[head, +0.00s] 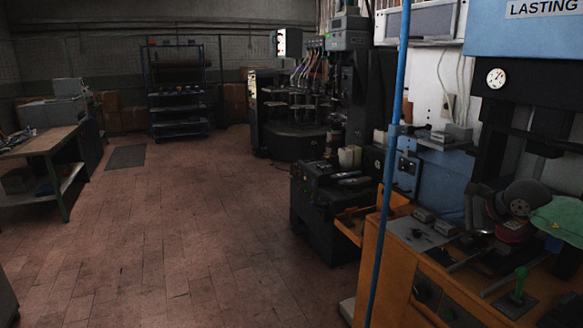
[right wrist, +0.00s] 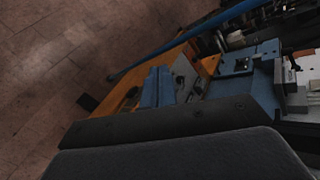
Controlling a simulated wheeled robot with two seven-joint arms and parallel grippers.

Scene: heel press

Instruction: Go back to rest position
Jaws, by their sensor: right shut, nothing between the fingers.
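My right gripper (right wrist: 158,87) shows in the right wrist view as two bluish fingers side by side. They are shut, with nothing between them. They stand in front of an orange cabinet, which is below or beyond them; I cannot tell the gap. In the head view the right gripper is hard to pick out among the dark parts over the orange cabinet (head: 398,262) at the right. My left gripper is not in view.
A blue pole (head: 388,150) rises in front of the orange cabinet. A blue press marked LASTING (head: 520,35) stands at the right. A dark low machine (head: 315,215) stands beyond the pole. A workbench (head: 40,142) is at the left. The brick floor between is clear.

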